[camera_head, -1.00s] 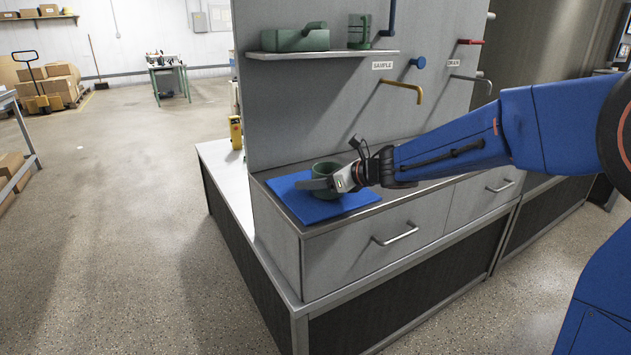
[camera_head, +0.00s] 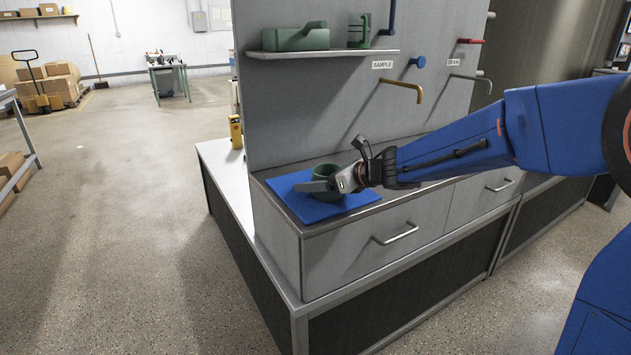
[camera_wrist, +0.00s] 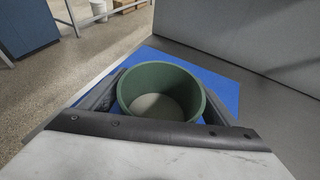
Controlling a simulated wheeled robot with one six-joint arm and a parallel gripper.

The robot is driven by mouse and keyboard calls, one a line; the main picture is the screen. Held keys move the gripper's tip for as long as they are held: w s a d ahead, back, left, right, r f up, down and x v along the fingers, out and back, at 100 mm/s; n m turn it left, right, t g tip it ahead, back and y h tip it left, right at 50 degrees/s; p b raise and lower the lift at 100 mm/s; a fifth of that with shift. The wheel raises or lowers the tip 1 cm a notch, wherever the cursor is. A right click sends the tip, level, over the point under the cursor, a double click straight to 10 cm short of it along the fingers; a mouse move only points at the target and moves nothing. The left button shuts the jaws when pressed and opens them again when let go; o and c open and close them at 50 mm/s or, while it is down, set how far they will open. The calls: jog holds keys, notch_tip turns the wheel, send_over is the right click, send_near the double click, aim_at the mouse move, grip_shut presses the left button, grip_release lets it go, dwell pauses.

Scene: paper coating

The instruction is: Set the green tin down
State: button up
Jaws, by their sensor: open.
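The green tin (camera_head: 326,171) stands upright on the blue mat (camera_head: 301,204), on the counter below the wall panel. The wrist view shows the tin (camera_wrist: 160,68) from above, open at the top and empty inside, with the mat (camera_wrist: 219,84) around it. My gripper (camera_head: 322,185) is at the tin, with its fingers low on either side of it. In the wrist view my gripper (camera_wrist: 160,95) is open around the tin. Part of the tin's near side is hidden by the gripper in the head view.
A shelf (camera_head: 325,54) above holds a green box (camera_head: 296,39) and a green jug-like vessel (camera_head: 359,31). A yellow tap (camera_head: 403,87) and other taps stick out of the panel to the right. A yellow device (camera_head: 236,132) stands on the counter at left.

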jog(key=v, duration=1.1)
jog(key=shift+s+r, duration=0.15)
jog(key=shift+d+r, duration=0.1)
jog(key=shift+d, duration=0.05)
jog(key=d+r+m+t+h, duration=0.3)
jog(key=d+m, duration=0.4)
jog(key=m, duration=0.1)
jog(key=d+r+m+t+h, duration=0.2)
jog(key=d+m+t+h, duration=0.2)
jog(key=d+m, duration=0.45)
jog(key=s+d+f+m+g+h, duration=0.1)
jog(key=s+d+f+m+h, duration=0.15)
jog(key=s+d+m, duration=0.35)
jog(key=s+d+f+m+g+h, duration=0.1)
jog(key=s+d+m+h, duration=0.25)
jog(key=m, duration=0.45)
jog(key=s+f+m+g, duration=0.2)
jog(key=s+f+m, duration=0.2)
jog(key=s, duration=0.4)
jog(key=s+f+m+g+y, duration=0.1)
jog(key=s+f+m+g, duration=0.2)
jog(key=s+f+m, duration=0.2)
jog(key=s+f+m+g, duration=0.2)
jog(key=s+f+m, duration=0.3)
jog(key=s+m, duration=0.3)
jog(key=s, duration=0.3)
jog(key=shift+s+g+y, duration=0.15)
jog(key=shift+g+y, duration=0.15)
